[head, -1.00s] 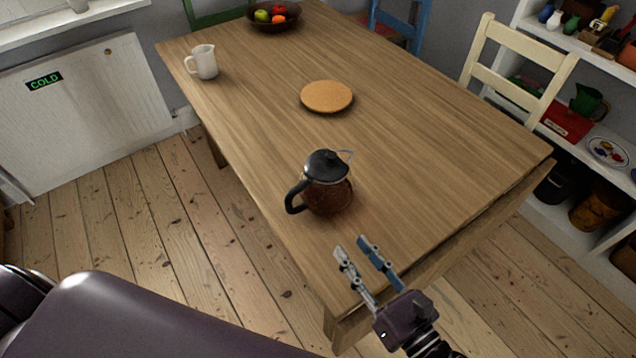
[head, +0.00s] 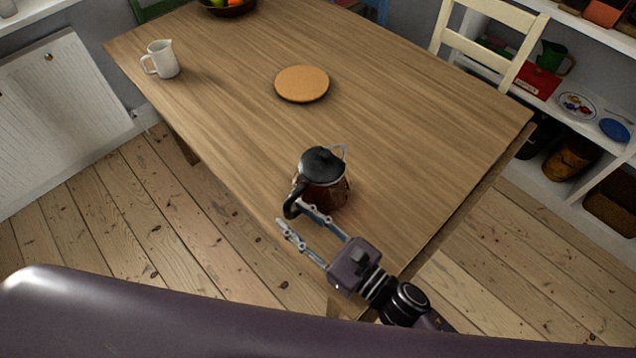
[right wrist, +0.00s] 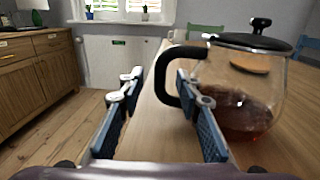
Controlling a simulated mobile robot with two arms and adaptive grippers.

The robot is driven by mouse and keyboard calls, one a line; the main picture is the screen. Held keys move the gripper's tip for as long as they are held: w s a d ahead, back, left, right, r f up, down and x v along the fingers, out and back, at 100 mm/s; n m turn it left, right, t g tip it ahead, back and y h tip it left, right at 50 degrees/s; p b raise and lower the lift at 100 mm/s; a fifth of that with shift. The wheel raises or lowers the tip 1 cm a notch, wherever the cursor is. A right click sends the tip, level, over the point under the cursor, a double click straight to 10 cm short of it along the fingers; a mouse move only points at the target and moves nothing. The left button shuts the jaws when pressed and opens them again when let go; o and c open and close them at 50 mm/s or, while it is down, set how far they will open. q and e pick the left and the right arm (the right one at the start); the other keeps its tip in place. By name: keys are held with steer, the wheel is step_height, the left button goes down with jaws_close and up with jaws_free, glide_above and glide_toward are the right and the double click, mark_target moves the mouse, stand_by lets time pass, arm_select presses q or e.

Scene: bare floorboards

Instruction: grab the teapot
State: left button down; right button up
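The teapot (head: 327,190) is glass with a black lid and black handle and holds dark reddish liquid. It stands upright near the front end of the wooden table (head: 400,130). My right gripper (head: 292,213) is open at the handle side of the teapot. In the right wrist view the teapot (right wrist: 240,95) is at the right, and its black handle (right wrist: 163,85) shows between the two fingers of my right gripper (right wrist: 160,90), nearer the right finger. The fingers are not closed on it. My left gripper is not in view.
A round cork mat (head: 302,84) lies mid-table, and a white jug (head: 161,60) stands at the far left edge. A fruit bowl (head: 228,8) is at the back. A cream chair (head: 490,45) and shelves (head: 600,130) are at the right. The table around the teapot is clear.

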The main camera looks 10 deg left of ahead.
mark_target(290, 213)
steer(key=x, duration=0.2)
steer(key=shift+w+a, duration=0.2)
steer(key=shift+a, duration=0.05)
steer(key=shift+w+a, duration=0.1)
steer(key=shift+a, duration=0.05)
jaws_close()
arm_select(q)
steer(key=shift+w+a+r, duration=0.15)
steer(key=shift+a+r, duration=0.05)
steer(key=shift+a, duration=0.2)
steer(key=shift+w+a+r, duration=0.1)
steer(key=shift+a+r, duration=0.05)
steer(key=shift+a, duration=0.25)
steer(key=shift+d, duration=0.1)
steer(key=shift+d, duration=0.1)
arm_select(e)
steer(key=shift+r, duration=0.15)
